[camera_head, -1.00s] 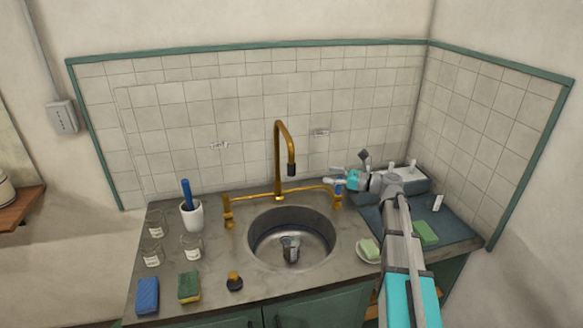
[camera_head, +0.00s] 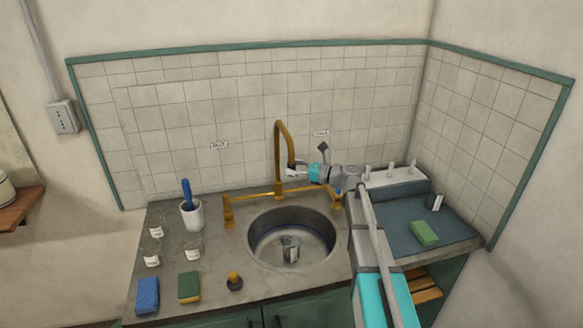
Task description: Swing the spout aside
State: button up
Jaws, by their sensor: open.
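The brass gooseneck spout (camera_head: 278,158) stands upright behind the sink (camera_head: 292,238), its hooked end bending to the right and pointing down at the basin's back right. My gripper (camera_head: 297,172) is open, just right of the spout's downturned tip. The tip is partly hidden where the gripper reaches it, and I cannot tell whether they touch. A brass tap (camera_head: 228,212) stands left of the spout. Another brass tap (camera_head: 337,205) stands right of it, below my wrist. A metal cup (camera_head: 290,248) sits in the basin under the spout.
A white cup with a blue brush (camera_head: 190,213), glass jars (camera_head: 193,249), a blue sponge (camera_head: 147,295) and a green-yellow sponge (camera_head: 190,288) stand left of the sink. A dark stopper (camera_head: 235,282) lies at its front. A green block (camera_head: 424,233) lies on the blue mat (camera_head: 455,232) at right.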

jog(key=shift+w+a, duration=0.25)
jog(key=shift+a, duration=0.2)
jog(key=shift+c, duration=0.2)
grip_shut()
